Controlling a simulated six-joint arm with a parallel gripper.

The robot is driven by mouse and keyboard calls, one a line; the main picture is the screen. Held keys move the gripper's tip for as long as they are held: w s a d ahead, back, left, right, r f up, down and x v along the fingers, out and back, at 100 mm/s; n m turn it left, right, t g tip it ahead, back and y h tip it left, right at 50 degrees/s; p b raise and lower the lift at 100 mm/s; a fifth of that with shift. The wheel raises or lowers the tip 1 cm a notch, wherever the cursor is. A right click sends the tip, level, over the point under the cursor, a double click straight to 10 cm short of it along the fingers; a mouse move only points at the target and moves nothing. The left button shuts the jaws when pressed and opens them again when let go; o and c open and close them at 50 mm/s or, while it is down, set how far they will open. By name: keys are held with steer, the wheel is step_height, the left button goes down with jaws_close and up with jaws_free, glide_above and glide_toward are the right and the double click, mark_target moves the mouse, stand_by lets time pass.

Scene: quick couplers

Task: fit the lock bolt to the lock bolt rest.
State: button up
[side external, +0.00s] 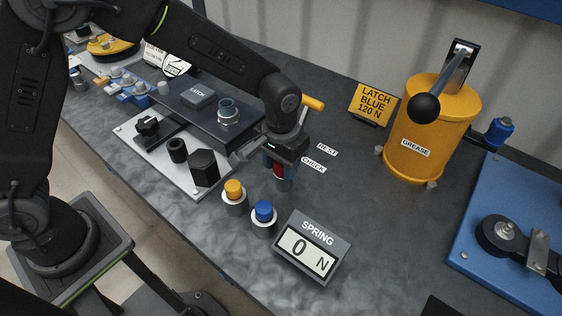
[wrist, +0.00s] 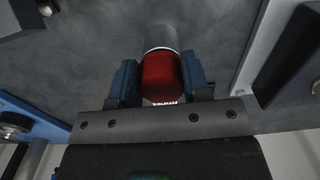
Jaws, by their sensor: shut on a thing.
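My gripper (side external: 280,164) is low over the bench, just right of the grey plate. Its blue fingers are shut on a red-bodied part with a grey end, which I take to be the lock bolt (wrist: 163,76). In the wrist view the red part sits between both fingers, with a pale ring and a grey cylinder beyond it. In the side view the grey end (side external: 285,184) points down; whether it touches anything below is unclear. A white "REST" label (side external: 327,149) lies on the bench to the right. I cannot make out the lock bolt rest itself.
Yellow-capped (side external: 234,188) and blue-capped (side external: 264,211) cylinders stand in front, beside the spring display (side external: 312,247) reading 0 N. A light plate with black parts (side external: 204,167) is left. A "CHECK" label (side external: 314,164), yellow sign (side external: 373,103) and grease pot (side external: 432,125) are right.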

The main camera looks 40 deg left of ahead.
steer(key=shift+f, duration=0.3)
steer(key=o, duration=0.9)
step_height(320, 180, up, 14)
stand_by(0.4)
